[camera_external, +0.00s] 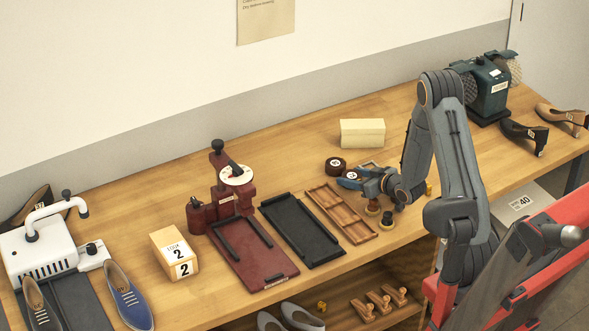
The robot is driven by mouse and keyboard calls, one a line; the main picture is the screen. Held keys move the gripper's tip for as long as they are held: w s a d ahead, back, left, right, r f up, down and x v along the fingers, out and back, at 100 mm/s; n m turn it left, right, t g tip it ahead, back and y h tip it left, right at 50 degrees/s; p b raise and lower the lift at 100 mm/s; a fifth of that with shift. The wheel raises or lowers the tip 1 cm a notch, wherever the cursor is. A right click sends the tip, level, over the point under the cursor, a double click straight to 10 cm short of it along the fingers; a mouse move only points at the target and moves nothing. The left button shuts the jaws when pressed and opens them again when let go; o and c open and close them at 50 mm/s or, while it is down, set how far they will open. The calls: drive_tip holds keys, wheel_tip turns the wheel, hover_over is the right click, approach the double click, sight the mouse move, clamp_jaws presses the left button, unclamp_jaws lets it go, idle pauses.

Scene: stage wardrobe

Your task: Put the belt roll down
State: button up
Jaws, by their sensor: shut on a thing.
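My gripper (352,180), with blue fingers, reaches left over the right half of the wooden bench. It is shut on a dark round belt roll (350,174) with a pale label on top. The fingers hide part of this roll. I cannot tell whether its underside touches the bench. A second dark brown roll with a pale label (335,166) lies on the bench just left of and behind the held one, very close to it.
A wooden compartment tray (342,213) lies in front of the gripper, with a black tray (302,230) to its left. Small round items (387,219) stand right of the wooden tray. A cream box (362,133) stands behind. Bench (290,172) left of the rolls is clear.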

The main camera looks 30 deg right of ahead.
sight(350, 175)
drive_tip(key=shift+r, duration=0.15)
wheel_tip(350, 175, up, 10)
drive_tip(key=shift+f+b, duration=0.15)
drive_tip(key=shift+b, duration=0.5)
drive_tip(key=shift+w+a, duration=0.25)
drive_tip(key=shift+w, duration=0.15)
drive_tip(key=w+a+r+n+g+y+b, duration=0.1)
drive_tip(key=w+a+n+g+y+b, duration=0.2)
drive_tip(key=w+a, duration=0.55)
drive_tip(key=w+a+r+n+g+y+b, duration=0.15)
drive_tip(key=w+a+n+y+b, duration=0.35)
drive_tip(key=a, duration=0.6)
drive_tip(key=w+a+f+n+g+y+b, duration=0.1)
drive_tip(key=w+a+n+g+b, duration=0.15)
drive_tip(key=a, duration=0.75)
drive_tip(key=w+a+f+n+g+y+b, duration=0.2)
drive_tip(key=a+n+g+b, duration=0.15)
drive_tip(key=a, duration=0.75)
drive_tip(key=f, duration=0.4)
drive_tip(key=f+p, duration=0.1)
drive_tip(key=f, duration=0.4)
drive_tip(key=shift+s+d+f, duration=0.1)
drive_tip(key=shift+s+d, duration=0.1)
drive_tip(key=shift+f, duration=0.1)
drive_tip(key=o, duration=1.2)
drive_tip(key=shift+f, duration=0.1)
